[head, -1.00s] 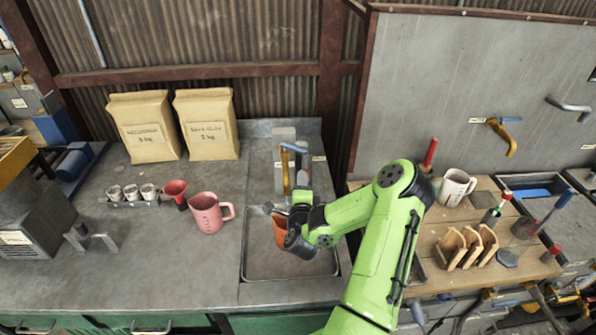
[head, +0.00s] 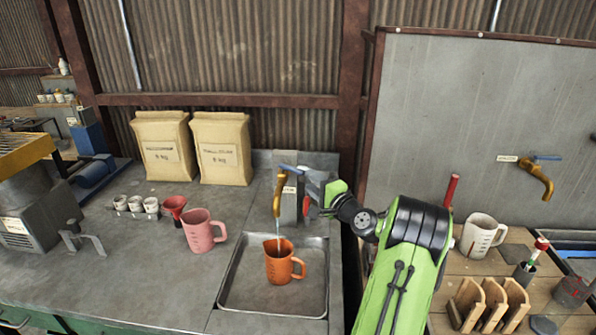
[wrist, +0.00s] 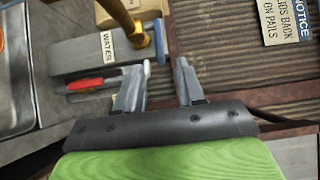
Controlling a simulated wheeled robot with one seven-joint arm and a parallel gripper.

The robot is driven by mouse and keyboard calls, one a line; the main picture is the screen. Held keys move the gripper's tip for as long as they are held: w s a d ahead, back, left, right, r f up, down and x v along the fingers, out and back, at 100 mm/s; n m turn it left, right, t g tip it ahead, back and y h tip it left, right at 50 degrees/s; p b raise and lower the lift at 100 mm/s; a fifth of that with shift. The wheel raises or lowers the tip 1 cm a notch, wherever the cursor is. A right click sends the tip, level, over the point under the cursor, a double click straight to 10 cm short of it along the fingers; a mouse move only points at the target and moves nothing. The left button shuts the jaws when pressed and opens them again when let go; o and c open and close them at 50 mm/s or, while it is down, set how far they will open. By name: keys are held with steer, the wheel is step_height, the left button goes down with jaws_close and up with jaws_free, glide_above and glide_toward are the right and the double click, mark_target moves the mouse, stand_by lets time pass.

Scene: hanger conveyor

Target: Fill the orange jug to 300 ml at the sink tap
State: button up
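The orange jug (head: 280,267) stands upright in the sink tray (head: 262,303) under the tap, handle to the right. A thin pale stream of water (head: 278,230) falls from the brass tap (head: 278,195) into it. I cannot read the jug's level or marks. The tap's blue lever (head: 289,168) is at the top; it also shows in the wrist view (wrist: 160,42). My gripper (head: 312,190) is beside the tap on its right, off the jug. In the wrist view its two fingers (wrist: 160,85) are apart with nothing between them, the lever just beyond the left finger.
A pink jug (head: 201,232), a red funnel (head: 174,205) and small cups (head: 136,203) stand left of the sink. Two paper sacks (head: 222,148) stand behind. A white jug (head: 481,236) and wooden rack (head: 490,303) are on the right bench. A red-handled tool (wrist: 86,84) lies near the tap.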

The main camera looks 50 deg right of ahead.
mark_target(302, 175)
steer(key=p+x, duration=0.1)
steer(key=x, duration=0.7)
jaws_close()
